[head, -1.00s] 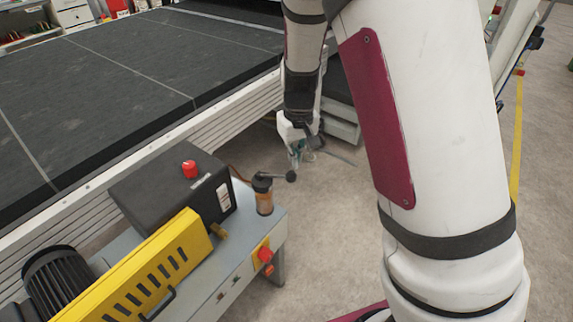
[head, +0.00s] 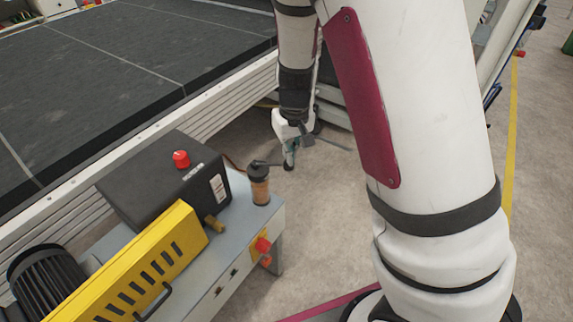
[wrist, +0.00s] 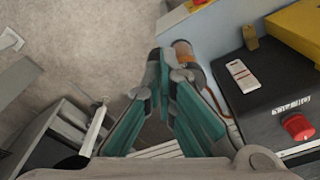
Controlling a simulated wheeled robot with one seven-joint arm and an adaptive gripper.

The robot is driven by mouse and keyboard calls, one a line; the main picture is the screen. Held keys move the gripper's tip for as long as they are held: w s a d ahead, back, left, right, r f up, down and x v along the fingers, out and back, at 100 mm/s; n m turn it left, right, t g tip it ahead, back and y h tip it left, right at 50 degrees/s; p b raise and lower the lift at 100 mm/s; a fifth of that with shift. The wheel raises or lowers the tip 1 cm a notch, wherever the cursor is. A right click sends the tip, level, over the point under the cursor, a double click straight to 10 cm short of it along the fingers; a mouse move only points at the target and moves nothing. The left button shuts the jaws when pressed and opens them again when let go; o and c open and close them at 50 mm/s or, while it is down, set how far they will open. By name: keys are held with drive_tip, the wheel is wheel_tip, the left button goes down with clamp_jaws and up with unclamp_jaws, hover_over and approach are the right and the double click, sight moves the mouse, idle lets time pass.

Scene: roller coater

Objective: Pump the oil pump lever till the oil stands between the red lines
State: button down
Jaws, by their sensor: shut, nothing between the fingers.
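The oil pump is a small cylinder with a black cap and an amber body (head: 260,189), standing on the corner of the grey machine stand. Its dark lever (head: 266,163) sticks out to the right from the cap and ends in a ball knob. My gripper (head: 289,160) is shut and empty, its tips at the lever's knob end in the head view; I cannot tell whether they touch it. In the wrist view my gripper's teal fingers (wrist: 171,60) hide most of the pump (wrist: 184,50). The oil level and the red lines are too small to read.
A black box with a red knob (head: 181,159) and a yellow slotted guard (head: 150,262) stand left of the pump. A red switch (head: 263,245) is on the stand's front. The large dark conveyor bed (head: 100,80) lies behind. Open floor lies right of the stand.

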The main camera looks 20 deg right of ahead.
sight(290, 170)
drive_tip(key=shift+w+f+b, duration=0.15)
drive_tip(key=shift+f+b, duration=0.45)
drive_tip(key=shift+f, duration=0.6)
wheel_tip(290, 170, down, 4)
drive_tip(key=b, duration=0.3)
drive_tip(key=shift+f, duration=0.2)
drive_tip(key=shift+r, duration=0.1)
drive_tip(key=s, duration=0.1)
drive_tip(key=s+r+p, duration=0.1)
drive_tip(key=s, duration=0.1)
drive_tip(key=shift+d, duration=0.1)
